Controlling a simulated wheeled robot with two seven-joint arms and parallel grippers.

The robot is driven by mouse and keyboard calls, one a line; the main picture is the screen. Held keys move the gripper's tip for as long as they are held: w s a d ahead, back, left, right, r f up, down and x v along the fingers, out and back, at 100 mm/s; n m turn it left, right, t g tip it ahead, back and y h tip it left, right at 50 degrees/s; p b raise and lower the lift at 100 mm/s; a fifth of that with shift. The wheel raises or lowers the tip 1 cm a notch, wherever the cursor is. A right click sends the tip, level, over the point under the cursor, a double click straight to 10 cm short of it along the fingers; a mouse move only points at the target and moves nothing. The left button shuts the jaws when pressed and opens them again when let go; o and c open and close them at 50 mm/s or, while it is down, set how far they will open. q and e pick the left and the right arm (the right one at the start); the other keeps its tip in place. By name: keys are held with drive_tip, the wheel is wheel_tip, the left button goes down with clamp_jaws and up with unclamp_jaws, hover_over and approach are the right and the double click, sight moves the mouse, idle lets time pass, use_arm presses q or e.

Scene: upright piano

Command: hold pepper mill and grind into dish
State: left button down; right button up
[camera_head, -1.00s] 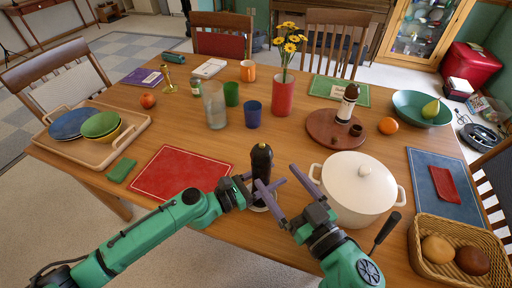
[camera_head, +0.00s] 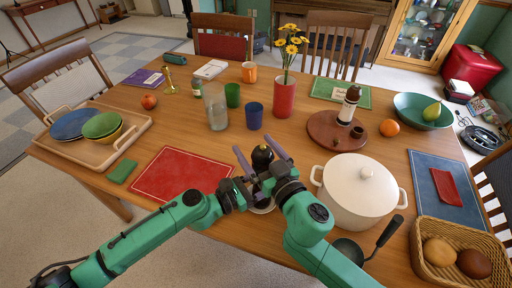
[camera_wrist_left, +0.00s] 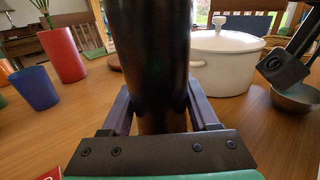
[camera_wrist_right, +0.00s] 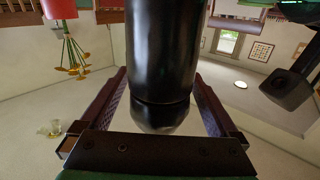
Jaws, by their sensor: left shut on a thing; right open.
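The black pepper mill (camera_head: 262,157) stands upright near the front middle of the table. My left gripper (camera_head: 250,188) is shut on its lower body, which fills the middle of the left wrist view (camera_wrist_left: 152,65). My right gripper (camera_head: 260,153) is open, with one finger on either side of the mill's top; the right wrist view shows the mill (camera_wrist_right: 160,55) between these apart fingers. A pale dish rim (camera_head: 262,209) shows just below the mill, mostly hidden by my grippers. I cannot tell whether the mill touches it.
A white lidded pot (camera_head: 362,190) stands close to the right of my right gripper. A bread basket (camera_head: 425,273) is at the front right. A red placemat (camera_head: 180,172) lies flat to the left.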

drive_tip(key=c, duration=1.4)
drive_tip(key=shift+m+t+h, duration=0.3)
drive_tip(key=shift+m+h, duration=0.2)
drive_tip(key=m+t+h, duration=0.1)
drive_tip(key=h, duration=0.1)
drive_tip(key=d+m+h, duration=0.1)
drive_tip(key=m+h, duration=0.1)
drive_tip(key=h, duration=0.1)
drive_tip(key=shift+w+m+t, duration=0.2)
drive_tip(key=shift+m+t, duration=0.1)
drive_tip(key=shift+t, duration=0.1)
drive_tip(key=shift+d+m+h, duration=0.25)
drive_tip(key=shift+m+h, duration=0.55)
drive_tip(key=shift+h, duration=0.65)
drive_tip(key=shift+d+m+h, duration=0.25)
drive_tip(key=shift+m+h, duration=0.55)
drive_tip(key=shift+h, duration=0.65)
drive_tip(key=o, duration=1.4)
